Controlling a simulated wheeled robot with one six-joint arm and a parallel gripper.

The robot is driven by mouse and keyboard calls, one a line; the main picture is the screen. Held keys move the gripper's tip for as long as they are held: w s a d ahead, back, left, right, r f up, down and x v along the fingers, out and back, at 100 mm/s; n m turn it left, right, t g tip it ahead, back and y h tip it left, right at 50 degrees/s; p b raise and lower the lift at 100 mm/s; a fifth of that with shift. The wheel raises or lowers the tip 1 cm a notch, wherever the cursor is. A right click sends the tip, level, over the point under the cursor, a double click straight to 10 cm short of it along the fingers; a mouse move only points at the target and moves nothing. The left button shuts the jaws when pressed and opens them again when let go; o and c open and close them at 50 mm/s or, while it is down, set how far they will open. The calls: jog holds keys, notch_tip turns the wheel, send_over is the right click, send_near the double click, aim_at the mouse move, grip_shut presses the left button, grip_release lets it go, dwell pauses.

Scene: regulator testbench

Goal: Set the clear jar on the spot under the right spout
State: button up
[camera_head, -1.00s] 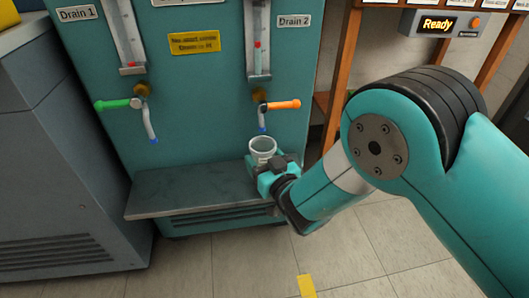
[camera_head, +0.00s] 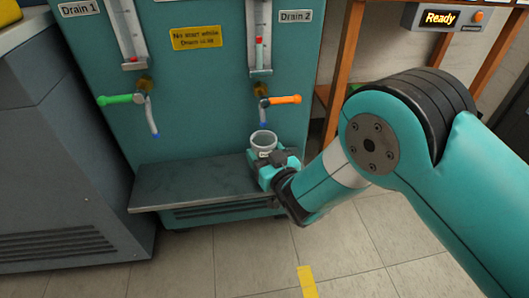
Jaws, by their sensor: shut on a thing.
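The clear jar (camera_head: 263,138) is upright with its rim showing, over the right part of the grey shelf (camera_head: 195,181). My gripper (camera_head: 267,160) is shut around the jar and hides its lower part. The right spout, with an orange handle (camera_head: 284,100) and a blue tip (camera_head: 263,119), hangs just above the jar's mouth. I cannot tell whether the jar's base touches the shelf. The spot under the right spout is hidden by the jar and my gripper.
The left spout (camera_head: 152,120) with a green handle (camera_head: 121,99) hangs over the left of the shelf, which is bare. A grey cabinet (camera_head: 60,165) stands at left. A wooden frame (camera_head: 345,60) and a "Ready" display (camera_head: 440,18) are at right.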

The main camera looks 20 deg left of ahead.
jog(key=shift+f, duration=0.3)
jog(key=o, duration=1.1)
jog(key=shift+s+d+b, duration=0.1)
jog(key=shift+b, duration=0.35)
